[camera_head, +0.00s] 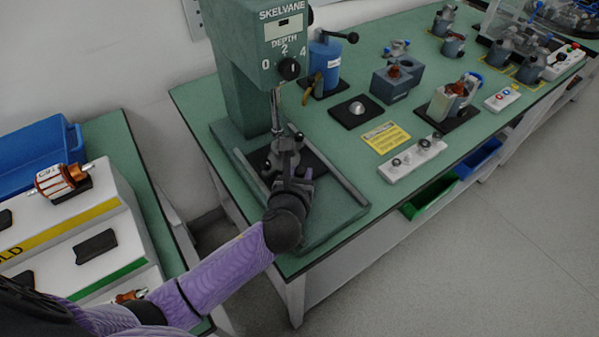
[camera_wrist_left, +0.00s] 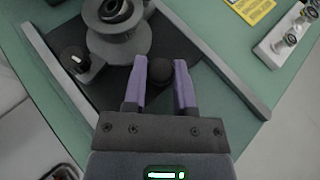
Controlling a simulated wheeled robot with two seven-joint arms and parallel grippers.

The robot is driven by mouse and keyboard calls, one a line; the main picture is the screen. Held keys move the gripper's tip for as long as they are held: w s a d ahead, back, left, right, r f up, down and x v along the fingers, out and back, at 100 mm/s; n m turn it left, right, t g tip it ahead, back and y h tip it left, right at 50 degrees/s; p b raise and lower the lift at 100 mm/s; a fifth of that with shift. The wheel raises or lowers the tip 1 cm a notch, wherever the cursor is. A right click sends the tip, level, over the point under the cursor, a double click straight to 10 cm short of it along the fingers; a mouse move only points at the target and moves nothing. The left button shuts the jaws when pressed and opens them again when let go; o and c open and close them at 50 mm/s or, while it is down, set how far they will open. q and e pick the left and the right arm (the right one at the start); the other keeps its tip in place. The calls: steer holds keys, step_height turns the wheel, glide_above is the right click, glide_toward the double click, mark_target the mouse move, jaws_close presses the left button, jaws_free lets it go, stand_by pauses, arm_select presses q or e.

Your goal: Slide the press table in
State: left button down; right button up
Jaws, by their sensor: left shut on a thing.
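The green press (camera_head: 235,90) stands on the green bench, with a depth dial on its head. Its dark press table (camera_head: 260,158) lies between two grey rails under the spindle. In the left wrist view the dark table (camera_wrist_left: 95,88) carries a grey round fixture (camera_wrist_left: 118,40) and has a round dark knob (camera_wrist_left: 159,68) at its near end. My left gripper (camera_head: 289,182), with purple fingers in the wrist view (camera_wrist_left: 159,85), is shut on this knob. In the head view the gripper hides the knob and part of the table. My right gripper is not in view.
Grey rails (camera_wrist_left: 215,55) flank the table. A yellow label (camera_head: 385,137), a white button box (camera_head: 412,158) and a blue motor-like unit (camera_head: 325,62) are to the right. At left, a white stand (camera_head: 120,225) holds a copper-wound rotor (camera_head: 60,180) near a blue bin (camera_head: 40,150).

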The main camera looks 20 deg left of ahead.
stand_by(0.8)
arm_select(q)
steer(key=shift+w+a+r+p, duration=0.15)
steer(key=shift+w+a+p, duration=0.05)
steer(key=shift+a+p, duration=0.15)
steer(key=shift+w+a+p, duration=0.25)
steer(key=shift+a+p, duration=0.1)
steer(key=shift+w+a, duration=0.2)
steer(key=shift+a, duration=0.05)
steer(key=c, duration=0.9)
jaws_free()
steer(key=o, duration=0.5)
